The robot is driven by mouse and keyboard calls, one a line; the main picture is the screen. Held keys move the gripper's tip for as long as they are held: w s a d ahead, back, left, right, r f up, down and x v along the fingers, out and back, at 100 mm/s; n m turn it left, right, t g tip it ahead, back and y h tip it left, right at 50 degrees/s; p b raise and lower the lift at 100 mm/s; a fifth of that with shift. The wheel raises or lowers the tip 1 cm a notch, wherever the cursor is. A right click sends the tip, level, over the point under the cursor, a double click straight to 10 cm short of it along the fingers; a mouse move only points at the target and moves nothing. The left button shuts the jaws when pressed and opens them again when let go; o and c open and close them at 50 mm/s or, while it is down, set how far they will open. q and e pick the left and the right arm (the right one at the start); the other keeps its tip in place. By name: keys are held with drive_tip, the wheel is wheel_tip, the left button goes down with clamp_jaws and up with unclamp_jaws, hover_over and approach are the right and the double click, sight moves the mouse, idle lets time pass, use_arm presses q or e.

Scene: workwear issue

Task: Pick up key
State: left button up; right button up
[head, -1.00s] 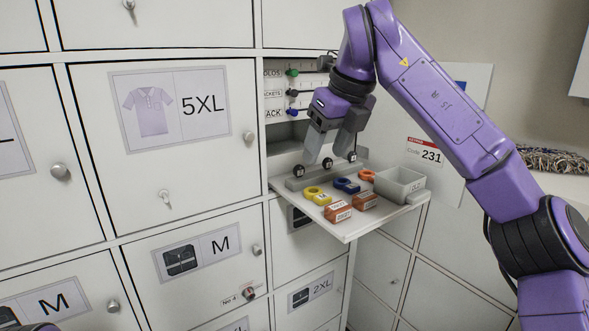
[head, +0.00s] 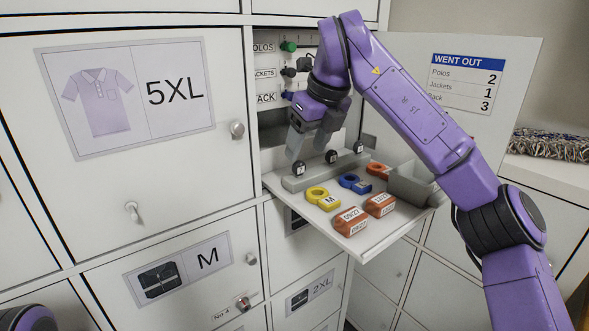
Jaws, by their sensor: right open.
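A silver key (head: 134,212) sits in the lock of the 5XL locker door. On the fold-down shelf lie a yellow ring-shaped tag marked M (head: 322,198), a blue one (head: 354,184) and an orange one (head: 378,170); I cannot tell whether they carry keys. My right gripper (head: 308,146) is open and empty, pointing down above the back of the shelf, near the small black knobs on a grey bar (head: 318,172). It touches none of the tags. Only a purple part of my left arm shows at the bottom left; its gripper is out of view.
The white shelf (head: 362,246) also holds two orange-brown labelled packets (head: 349,221) and a grey bin (head: 411,184). Behind it, coloured knobs (head: 289,47) sit beside labels in an open compartment. An open door with a "WENT OUT" sign (head: 467,82) stands at the right. Locker fronts fill the left.

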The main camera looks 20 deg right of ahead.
sight(301, 163)
drive_tip(key=x, duration=0.5)
drive_tip(key=shift+w+d+p, duration=0.15)
drive_tip(key=shift+p, duration=0.25)
drive_tip(key=shift+w+f, duration=0.1)
drive_tip(key=shift+f, duration=0.15)
drive_tip(key=shift+a, duration=0.2)
drive_tip(key=c, duration=1.1)
drive_tip(key=shift+c, duration=0.2)
drive_tip(key=shift+r, duration=0.1)
wheel_tip(301, 163, up, 3)
drive_tip(key=shift+r, duration=0.1)
drive_tip(key=s+a+r+b, duration=0.3)
drive_tip(key=s+r, duration=0.6)
drive_tip(key=s, duration=0.5)
drive_tip(key=shift+a+r, duration=0.2)
drive_tip(key=shift+r, duration=0.15)
